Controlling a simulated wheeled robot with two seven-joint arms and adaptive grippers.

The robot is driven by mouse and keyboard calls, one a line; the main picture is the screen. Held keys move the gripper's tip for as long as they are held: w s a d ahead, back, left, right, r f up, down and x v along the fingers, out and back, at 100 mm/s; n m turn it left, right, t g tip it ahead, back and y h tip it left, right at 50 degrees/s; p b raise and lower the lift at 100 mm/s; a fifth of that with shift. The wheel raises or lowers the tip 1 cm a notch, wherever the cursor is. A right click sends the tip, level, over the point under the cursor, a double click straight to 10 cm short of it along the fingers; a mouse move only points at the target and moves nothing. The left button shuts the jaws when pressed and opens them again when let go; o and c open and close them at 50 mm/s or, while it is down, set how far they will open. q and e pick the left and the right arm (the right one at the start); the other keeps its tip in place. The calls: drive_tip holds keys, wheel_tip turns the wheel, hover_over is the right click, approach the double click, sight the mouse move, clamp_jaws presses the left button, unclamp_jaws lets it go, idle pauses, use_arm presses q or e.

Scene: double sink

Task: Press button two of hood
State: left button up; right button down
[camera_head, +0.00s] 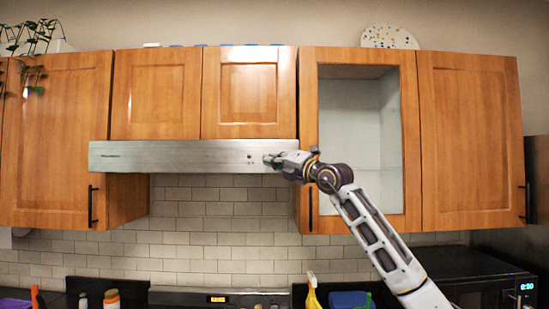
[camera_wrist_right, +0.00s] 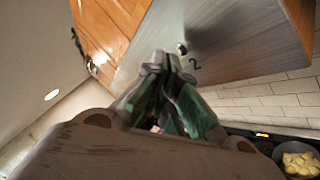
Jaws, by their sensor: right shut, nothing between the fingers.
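The range hood (camera_head: 180,156) is a brushed metal slab under the wooden cabinets in the head view. Small dark button marks (camera_head: 249,157) show near its right end. My right gripper (camera_head: 267,159) is at the hood's front face, just right of these marks. In the right wrist view the hood front (camera_wrist_right: 235,40) carries a small round button (camera_wrist_right: 182,48) beside a printed numeral 2. My right gripper (camera_wrist_right: 167,62) is shut and empty there, its tips close to the button. I cannot tell whether they touch it. Other buttons are hidden. My left gripper is out of view.
A glass-front cabinet (camera_head: 361,120) is behind my right arm. Below are a stove panel (camera_head: 218,299), a yellow spray bottle (camera_head: 313,294) and a black microwave (camera_head: 470,275). A pan with pale food (camera_wrist_right: 298,162) shows in the wrist view. The tiled wall under the hood is clear.

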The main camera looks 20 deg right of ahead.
drive_tip(key=shift+w+d+p, duration=0.15)
drive_tip(key=shift+w+p, duration=0.15)
drive_tip(key=shift+w, duration=0.25)
idle(0.7)
drive_tip(key=shift+s, duration=0.1)
drive_tip(key=shift+s+a+b, duration=0.2)
drive_tip(key=shift+s+b, duration=0.35)
drive_tip(key=shift+b, duration=0.15)
drive_tip(key=shift+s, duration=0.1)
drive_tip(key=s+b, duration=0.1)
drive_tip(key=s, duration=0.1)
drive_tip(key=s+a+b, duration=0.1)
drive_tip(key=b, duration=0.1)
drive_tip(key=s+b, duration=0.2)
drive_tip(key=shift+s+a, duration=0.3)
idle(0.4)
idle(1.5)
